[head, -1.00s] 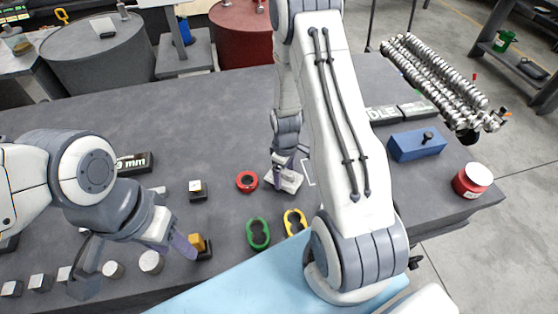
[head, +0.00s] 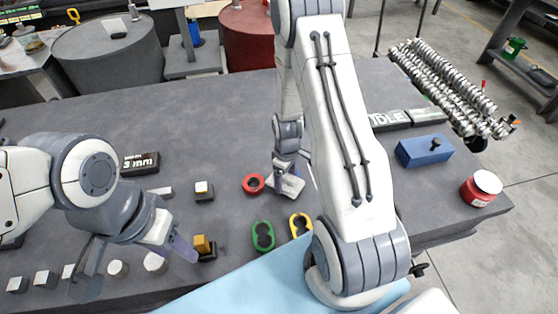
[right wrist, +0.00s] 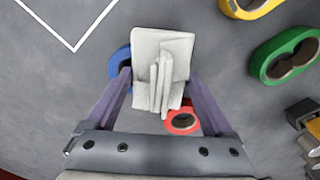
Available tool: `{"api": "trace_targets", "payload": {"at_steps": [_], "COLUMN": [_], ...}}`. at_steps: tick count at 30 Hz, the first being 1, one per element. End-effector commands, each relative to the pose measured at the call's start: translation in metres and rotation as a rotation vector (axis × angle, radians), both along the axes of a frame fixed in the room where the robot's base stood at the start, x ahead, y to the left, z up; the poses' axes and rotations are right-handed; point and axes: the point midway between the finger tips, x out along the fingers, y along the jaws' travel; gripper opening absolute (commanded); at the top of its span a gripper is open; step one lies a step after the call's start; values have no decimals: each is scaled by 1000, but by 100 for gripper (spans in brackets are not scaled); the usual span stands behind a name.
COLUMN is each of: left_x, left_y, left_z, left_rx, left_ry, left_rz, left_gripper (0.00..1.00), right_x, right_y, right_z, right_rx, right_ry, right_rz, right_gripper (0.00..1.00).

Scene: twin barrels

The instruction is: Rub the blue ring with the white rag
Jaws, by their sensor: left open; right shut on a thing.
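The white rag (right wrist: 175,48) is a folded, blocky piece held between the purple fingers of my right gripper (right wrist: 155,92). In the head view the rag (head: 293,186) is low over the table, just right of the red ring. The blue ring (right wrist: 118,60) shows in the right wrist view only as an arc at the rag's left edge; the rag hides the rest. I cannot tell whether they touch. The blue ring cannot be made out in the head view. My left gripper (head: 138,272) is open and empty at the table's left front, with one finger beside an orange block.
The red ring (right wrist: 182,122) lies close to my right gripper. Green (head: 263,236) and yellow (head: 300,225) rings lie nearer the front. The orange block (head: 202,244) sits on a black base. A blue box (head: 425,150) and red can (head: 481,188) stand right. The table's back left is clear.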

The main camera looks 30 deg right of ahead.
Motion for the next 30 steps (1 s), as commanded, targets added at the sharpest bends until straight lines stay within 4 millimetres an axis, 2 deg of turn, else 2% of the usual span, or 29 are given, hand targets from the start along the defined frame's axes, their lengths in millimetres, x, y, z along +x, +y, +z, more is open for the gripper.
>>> {"api": "trace_targets", "payload": {"at_steps": [3,7,24,30], "left_x": [0,0,0,0], "left_y": [0,0,0,0], "left_z": [4,17,60,64], "left_rx": [0,0,0,0], "left_ry": [0,0,0,0], "left_rz": [0,0,0,0], "left_gripper": [50,50,50,50], "right_x": [-1,1,3,4], "right_y": [6,7,15,17], "right_z": [3,29,77,82], "right_rx": [0,-1,0,0], "right_ry": [1,-3,0,0], "right_rz": [-5,-2,12,14], "right_gripper": [34,34,34,34]}}
